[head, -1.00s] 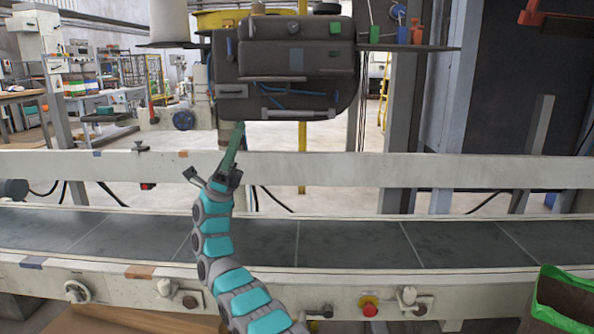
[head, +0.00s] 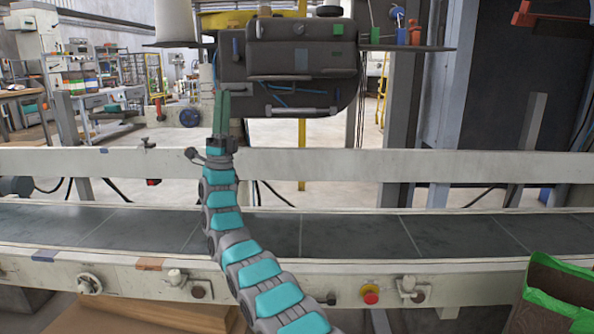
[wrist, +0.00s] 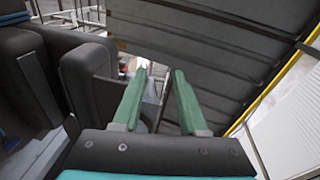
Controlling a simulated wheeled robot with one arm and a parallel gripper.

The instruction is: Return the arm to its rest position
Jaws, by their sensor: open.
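My arm rises over the conveyor in the head view, with its teal and grey links standing in front of the belt. My gripper (head: 222,93) is at its top end, pointing up, with green fingers just in front of the lower left of the dark machine head (head: 290,65). In the wrist view my gripper (wrist: 160,75) shows two green fingers apart with nothing between them. The dark machine underside (wrist: 200,50) fills much of that view beyond the fingertips.
The conveyor belt (head: 350,237) runs across, with a pale rail (head: 400,164) behind it. A red button (head: 370,293) sits on its front side. A green-edged bag or box (head: 555,295) stands at the lower right. A dark block (wrist: 85,75) is close left of the fingers.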

